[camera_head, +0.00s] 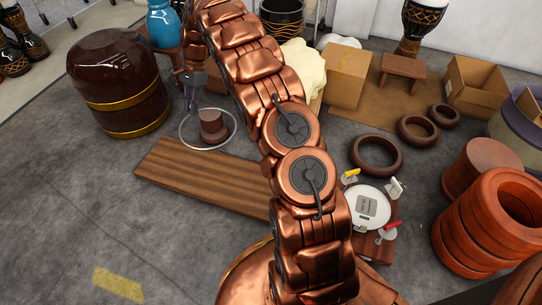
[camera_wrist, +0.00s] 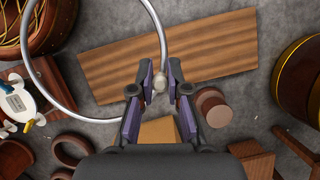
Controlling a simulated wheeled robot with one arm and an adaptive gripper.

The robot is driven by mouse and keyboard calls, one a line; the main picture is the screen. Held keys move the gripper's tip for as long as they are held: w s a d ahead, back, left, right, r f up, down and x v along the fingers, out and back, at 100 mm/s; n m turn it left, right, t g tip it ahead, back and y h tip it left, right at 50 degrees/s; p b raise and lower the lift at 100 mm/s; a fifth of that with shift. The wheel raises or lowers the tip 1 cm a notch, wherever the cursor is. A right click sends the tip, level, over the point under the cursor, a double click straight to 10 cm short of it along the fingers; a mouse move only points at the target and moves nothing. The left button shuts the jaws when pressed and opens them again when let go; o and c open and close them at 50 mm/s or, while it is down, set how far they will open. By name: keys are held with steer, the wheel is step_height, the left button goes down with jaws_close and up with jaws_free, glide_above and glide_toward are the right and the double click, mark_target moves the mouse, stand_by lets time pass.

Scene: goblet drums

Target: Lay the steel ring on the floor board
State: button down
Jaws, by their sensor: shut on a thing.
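The steel ring (camera_head: 209,150) is a thin, large silver hoop. My gripper (camera_head: 191,108) is shut on its rim; in the wrist view the gripper (camera_wrist: 159,82) pinches the ring (camera_wrist: 162,35) between both fingertips. The ring seems to hang above the floor, but its height is hard to tell. The floor board (camera_head: 185,176) is a long striped brown plank lying flat on the concrete, its right end hidden by my arm. In the wrist view the board (camera_wrist: 220,42) lies beyond the fingertips, and the ring crosses in front of its left part.
A brown cylindrical block (camera_head: 213,122) shows through the ring in the head view; in the wrist view the block (camera_wrist: 213,106) stands outside it. A big dark drum (camera_head: 118,82) stands left. Bare floor lies left of the board.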

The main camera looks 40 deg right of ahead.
steer(key=s+d+f+m+t, duration=0.2)
steer(key=s+d+f+m, duration=0.15)
steer(key=d+f, duration=0.7)
steer(key=s+d+f+m+t, duration=0.15)
steer(key=d+f+m, duration=0.45)
steer(key=f, duration=0.8)
steer(key=shift+s+d+f+m+t+h+b, duration=0.15)
steer(key=shift+s+d+f+m+b, duration=0.25)
steer(key=shift+s+d+f, duration=1.35)
steer(key=shift+s+d+f+m+t+h+b, duration=0.2)
steer(key=shift+s+d+f+m+b, duration=0.4)
steer(key=shift+f, duration=2.4)
steer(key=shift+s+d+f+m+t+h+b, duration=0.2)
steer(key=shift+s+d+f, duration=0.9)
steer(key=shift+f, duration=1.25)
steer(key=shift+s+a+f, duration=0.1)
steer(key=shift+f, duration=0.85)
steer(key=shift+s+a+f, duration=0.1)
steer(key=shift+f, duration=0.85)
steer(key=shift+f+p, duration=0.2)
steer(key=shift+p, duration=0.3)
steer(key=c, duration=1.1)
jaws_free()
steer(key=shift+o, duration=0.2)
steer(key=shift+r, duration=0.1)
